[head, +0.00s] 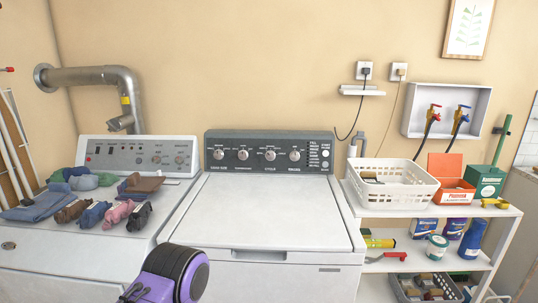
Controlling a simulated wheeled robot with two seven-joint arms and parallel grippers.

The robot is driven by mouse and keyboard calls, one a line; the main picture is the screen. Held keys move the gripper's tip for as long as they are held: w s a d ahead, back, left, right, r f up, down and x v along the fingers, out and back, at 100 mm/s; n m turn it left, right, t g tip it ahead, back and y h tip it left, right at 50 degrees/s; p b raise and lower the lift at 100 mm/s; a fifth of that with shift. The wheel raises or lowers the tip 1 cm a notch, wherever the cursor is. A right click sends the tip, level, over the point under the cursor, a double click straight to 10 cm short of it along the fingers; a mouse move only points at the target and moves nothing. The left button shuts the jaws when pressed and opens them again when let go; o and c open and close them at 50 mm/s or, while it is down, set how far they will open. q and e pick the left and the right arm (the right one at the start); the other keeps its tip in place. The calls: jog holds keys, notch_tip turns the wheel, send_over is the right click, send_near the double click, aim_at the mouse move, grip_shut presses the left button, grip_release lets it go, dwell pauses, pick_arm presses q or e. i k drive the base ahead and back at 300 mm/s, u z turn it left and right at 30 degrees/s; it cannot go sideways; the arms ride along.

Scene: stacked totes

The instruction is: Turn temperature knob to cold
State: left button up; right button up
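A white washing machine (268,215) with a dark control panel (258,138) stands in the middle of the head view. A row of silver knobs runs across the panel. The second knob from the left (243,155) has a small label under it that looks like "temperature"; its pointer is too small to read. A purple and black rounded part (180,273) enters at the bottom, in front of the machine; it looks like a link of my arm. Neither gripper shows, and nothing visible touches the knobs.
A second white machine (90,235) at left carries folded clothes and socks, with a metal duct (98,76) behind it. A white shelf (435,211) at right holds a white basket (394,194), boxes and bottles. The washing machine's lid is closed and clear.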

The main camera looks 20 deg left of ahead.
aim_at(243, 155)
jog(key=k, duration=1.25)
jog(key=u, duration=0.85)
jog(key=i, duration=0.95)
jog(key=z, duration=0.2)
